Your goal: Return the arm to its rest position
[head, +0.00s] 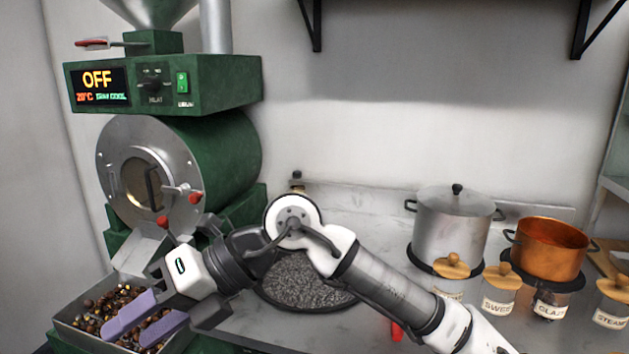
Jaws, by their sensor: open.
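My arm reaches in from the lower right and bends over the counter toward the lower left. My gripper (133,331) has two purple fingers, parted with a gap between them. It is open and empty, over the metal tray (68,322) of chestnuts (112,299). Chestnuts show between and around the fingers. I cannot tell whether the fingertips touch them. The lower part of the tray is cut off by the picture edge.
The green roaster (215,150) stands behind the tray; its display reads OFF. A dark round pan (300,285) lies beneath my arm. A steel pot (450,228), a copper pot (548,248) and several wooden-lidded jars (497,290) stand at the right.

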